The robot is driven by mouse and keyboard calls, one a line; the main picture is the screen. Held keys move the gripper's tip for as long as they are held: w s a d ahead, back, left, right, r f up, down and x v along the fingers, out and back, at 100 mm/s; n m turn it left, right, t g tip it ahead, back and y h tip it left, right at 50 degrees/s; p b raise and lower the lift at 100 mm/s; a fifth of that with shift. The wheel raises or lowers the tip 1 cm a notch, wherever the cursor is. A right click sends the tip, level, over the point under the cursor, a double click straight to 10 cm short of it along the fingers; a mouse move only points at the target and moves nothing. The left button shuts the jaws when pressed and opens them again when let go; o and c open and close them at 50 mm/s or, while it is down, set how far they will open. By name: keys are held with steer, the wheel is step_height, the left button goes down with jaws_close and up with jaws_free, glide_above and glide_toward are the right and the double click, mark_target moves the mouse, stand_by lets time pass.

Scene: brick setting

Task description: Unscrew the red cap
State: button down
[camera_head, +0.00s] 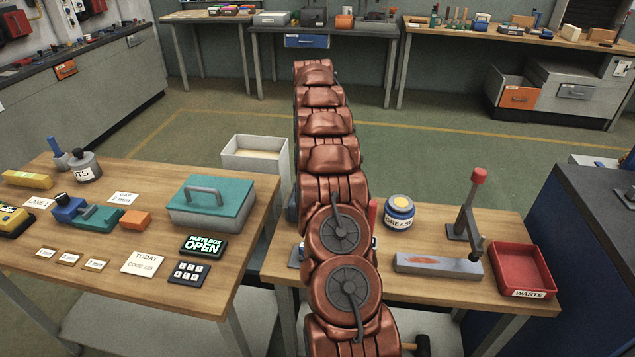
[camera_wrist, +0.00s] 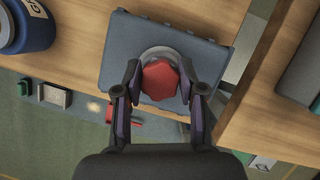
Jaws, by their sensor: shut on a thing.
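The red cap (camera_wrist: 160,80) shows in the wrist view, seen from above, with a pale grey ring around part of it. It sits over a blue-grey block or plate (camera_wrist: 118,60) on the wooden workbench. My gripper (camera_wrist: 161,76) has one dark finger on each side of the cap and is shut on it. In the head view my copper-coloured arm hides the cap and my gripper. What lies under the cap is hidden.
A blue and yellow grease jar (camera_head: 399,211) stands right of my arm. Beyond it are a press-like stand (camera_head: 467,215) with a red knob and a red waste tray (camera_head: 522,268). A teal-lidded parts box (camera_head: 211,201) sits on the left bench. Bare wood surrounds the grease jar.

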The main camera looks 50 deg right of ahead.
steer(key=c, duration=0.6)
jaws_free()
steer(key=o, duration=0.4)
steer(key=shift+r, duration=0.1)
steer(key=shift+r+p, duration=2.85)
steer(key=shift+r, duration=0.1)
